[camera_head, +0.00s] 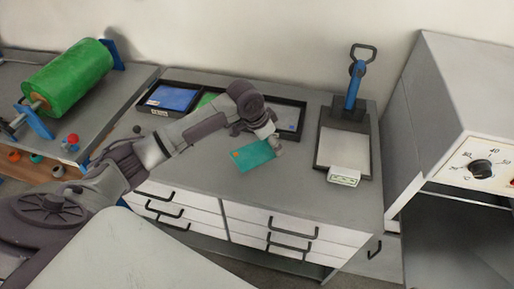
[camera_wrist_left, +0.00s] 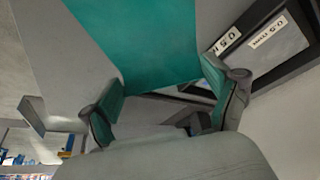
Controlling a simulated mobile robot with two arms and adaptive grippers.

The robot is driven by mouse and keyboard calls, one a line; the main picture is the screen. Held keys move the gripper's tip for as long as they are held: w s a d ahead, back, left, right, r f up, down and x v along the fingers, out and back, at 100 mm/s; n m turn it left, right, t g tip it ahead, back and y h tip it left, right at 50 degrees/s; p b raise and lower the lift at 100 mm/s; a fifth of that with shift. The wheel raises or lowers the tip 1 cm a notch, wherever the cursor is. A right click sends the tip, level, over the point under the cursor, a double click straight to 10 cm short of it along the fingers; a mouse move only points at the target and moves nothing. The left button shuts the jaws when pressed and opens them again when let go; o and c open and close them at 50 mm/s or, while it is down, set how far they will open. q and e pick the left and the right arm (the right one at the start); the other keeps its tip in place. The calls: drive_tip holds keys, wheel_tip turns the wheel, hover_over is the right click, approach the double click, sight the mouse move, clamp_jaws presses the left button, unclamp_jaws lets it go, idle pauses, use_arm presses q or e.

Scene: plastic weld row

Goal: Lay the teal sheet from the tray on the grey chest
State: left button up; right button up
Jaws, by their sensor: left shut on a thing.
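My left gripper (camera_head: 272,142) is shut on the teal sheet (camera_head: 252,155) at the sheet's upper right edge in the head view. The sheet has a small orange mark at its left corner and is over the front middle of the grey chest (camera_head: 205,165). I cannot tell whether it touches the top. In the left wrist view the teal sheet (camera_wrist_left: 140,40) runs up from between the fingers of my left gripper (camera_wrist_left: 163,105). Behind the arm is the black tray (camera_head: 303,117), holding a blue sheet (camera_head: 172,98) and a partly hidden green sheet (camera_head: 207,100). My right gripper is out of view.
A blue-handled device with a flat plate (camera_head: 344,150) stands on the chest's right end. A green roll (camera_head: 68,78) sits on the left bench, with small red and blue items near it. A grey oven-like unit with a dial (camera_head: 481,168) is at right. The chest's front middle is clear.

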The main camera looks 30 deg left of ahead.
sight(261, 146)
use_arm(q)
drive_tip(key=a+f, duration=0.1)
drive_tip(key=s+a+f, duration=0.1)
drive_tip(key=shift+s+a, duration=0.2)
drive_tip(key=shift+a, duration=0.2)
drive_tip(key=shift+f+p, duration=0.45)
drive_tip(key=shift+f, duration=1.55)
drive_tip(key=o, duration=0.7)
drive_tip(key=shift+f, duration=0.15)
drive_tip(key=v, duration=1.2)
drive_tip(key=shift+w+r, duration=0.1)
drive_tip(key=shift+r, duration=0.15)
